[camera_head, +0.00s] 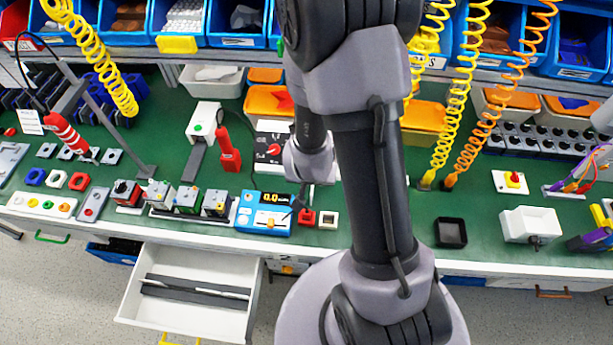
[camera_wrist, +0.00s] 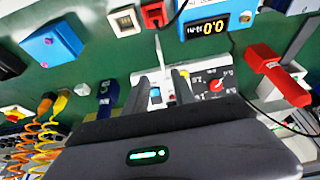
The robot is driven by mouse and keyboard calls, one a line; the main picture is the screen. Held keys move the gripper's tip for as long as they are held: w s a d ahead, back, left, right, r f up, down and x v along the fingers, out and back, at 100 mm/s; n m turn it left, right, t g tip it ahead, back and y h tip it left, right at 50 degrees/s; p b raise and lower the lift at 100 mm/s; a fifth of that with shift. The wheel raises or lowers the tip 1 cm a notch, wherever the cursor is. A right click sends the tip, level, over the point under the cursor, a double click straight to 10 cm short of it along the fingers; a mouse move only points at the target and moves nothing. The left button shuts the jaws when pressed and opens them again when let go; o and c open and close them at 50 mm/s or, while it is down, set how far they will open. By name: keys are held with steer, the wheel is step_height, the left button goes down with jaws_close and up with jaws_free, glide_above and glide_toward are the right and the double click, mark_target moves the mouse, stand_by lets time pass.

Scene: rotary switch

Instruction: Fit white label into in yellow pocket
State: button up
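A yellow pocket (camera_head: 178,44) is on the front of a blue bin in the upper left of the head view. My gripper (camera_wrist: 165,72) shows in the wrist view as two dark fingers with a visible gap between them. A thin white upright piece (camera_wrist: 159,52) shows at the fingertips; I cannot tell whether it is the white label or whether the fingers touch it. In the head view my arm hides part of the bench, and the fingertips are hard to make out. My gripper is over the bench, well below and right of the pocket.
A panel with a red dial (camera_head: 273,148) and a blue meter (camera_head: 264,213) stand near my gripper. A red-handled tool (camera_head: 228,150) stands left of them. An open drawer (camera_head: 190,290) juts out at the front left. Coiled hoses (camera_head: 463,90) hang at the right.

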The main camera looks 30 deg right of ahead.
steer(key=b, duration=0.2)
glide_above(312, 189)
steer(key=s, duration=0.1)
steer(key=f, duration=0.6)
steer(key=shift+s+a, duration=0.1)
steer(key=shift+a, duration=0.25)
steer(key=b+x, duration=0.1)
steer(key=x, duration=0.1)
steer(key=b+x, duration=0.1)
steer(key=x, duration=0.2)
steer(key=shift+w+d, duration=0.2)
steer(key=shift+w, duration=0.25)
steer(key=shift+s, duration=0.1)
jaws_close()
